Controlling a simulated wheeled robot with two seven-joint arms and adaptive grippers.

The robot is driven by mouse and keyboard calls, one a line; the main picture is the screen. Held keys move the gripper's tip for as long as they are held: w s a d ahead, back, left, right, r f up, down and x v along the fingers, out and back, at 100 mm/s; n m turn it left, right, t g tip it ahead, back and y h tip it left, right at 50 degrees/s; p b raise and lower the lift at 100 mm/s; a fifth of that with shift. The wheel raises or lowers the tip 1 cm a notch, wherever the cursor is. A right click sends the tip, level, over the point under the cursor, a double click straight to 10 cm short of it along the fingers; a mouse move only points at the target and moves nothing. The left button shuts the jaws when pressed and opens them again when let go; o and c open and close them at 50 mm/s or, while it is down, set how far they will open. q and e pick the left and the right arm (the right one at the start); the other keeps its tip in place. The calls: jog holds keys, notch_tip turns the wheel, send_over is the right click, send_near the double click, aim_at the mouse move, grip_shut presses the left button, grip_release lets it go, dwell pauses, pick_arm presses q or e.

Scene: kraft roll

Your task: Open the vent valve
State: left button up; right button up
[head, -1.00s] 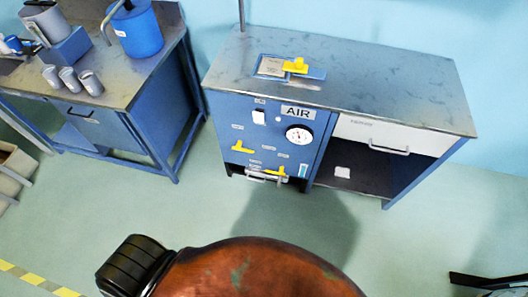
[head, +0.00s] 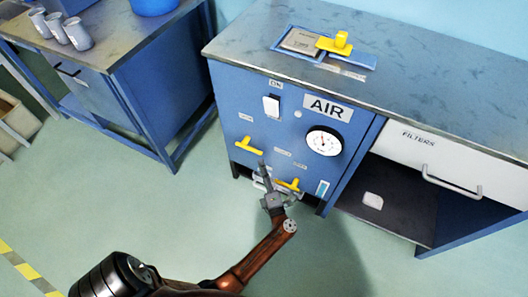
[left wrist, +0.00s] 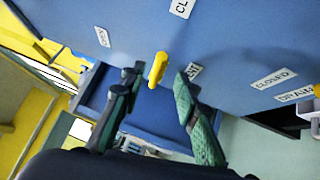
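The blue cabinet front (head: 235,105) bears two yellow valve handles. The left handle (head: 248,146) lies roughly crosswise; the right handle (head: 288,185) is lower, partly behind my gripper. My left gripper (head: 265,172) is in front of the panel, just below and right of the left handle. In the left wrist view its fingers (left wrist: 156,75) are open, with a yellow handle (left wrist: 157,69) between and slightly beyond the tips. A partly covered label (left wrist: 194,70), ending in "NT", is beside it. Contact cannot be told. My right gripper is not in view.
A gauge (head: 323,141), an AIR sign (head: 327,107) and a white switch (head: 271,104) are on the panel. A white FILTERS drawer (head: 455,165) is at right. Another workbench (head: 130,50) is at left.

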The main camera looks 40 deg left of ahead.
aim_at(256, 152)
pick_arm(q)
jog(key=shift+n+g, duration=0.4)
jog(key=shift+n, duration=0.1)
jog(key=b+x, duration=0.2)
jog(key=x, duration=0.5)
jog(key=shift+s, duration=0.1)
jog(key=shift+w+a+r, duration=0.2)
jog(key=shift+w+a, duration=0.05)
jog(key=shift+a, duration=0.15)
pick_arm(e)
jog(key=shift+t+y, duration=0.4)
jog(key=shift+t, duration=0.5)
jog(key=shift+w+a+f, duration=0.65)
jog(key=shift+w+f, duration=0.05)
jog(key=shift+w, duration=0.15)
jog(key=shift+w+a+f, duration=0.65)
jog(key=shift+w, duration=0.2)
pick_arm(q)
grip_shut()
